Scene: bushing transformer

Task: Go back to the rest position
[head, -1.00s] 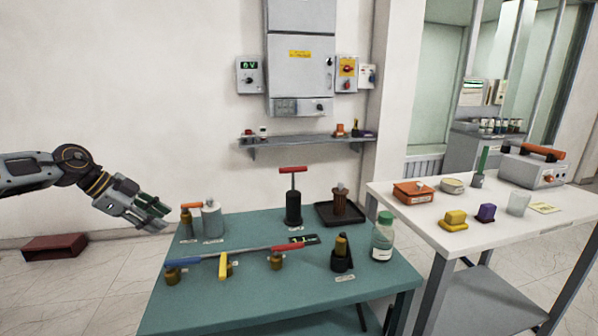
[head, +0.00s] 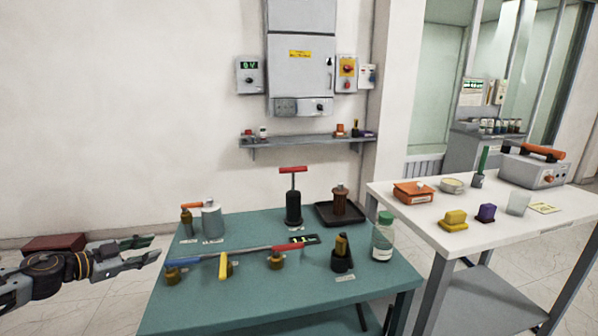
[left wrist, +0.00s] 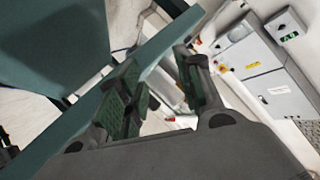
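My left gripper (head: 140,250) is at the left of the head view, just left of the green table (head: 215,299) and low, near the height of its top. Its fingers are apart with nothing between them. In the left wrist view the two fingers (left wrist: 160,95) stand open, with the table's edge (left wrist: 160,48) close by them. My right gripper is in neither view.
On the green table are a red-handled black cylinder (head: 293,205), a grey canister (head: 212,222), a rod assembly (head: 226,259) and a green-capped bottle (head: 382,240). A white table (head: 515,218) stands at right. A red box (head: 55,242) lies on the floor behind my left arm.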

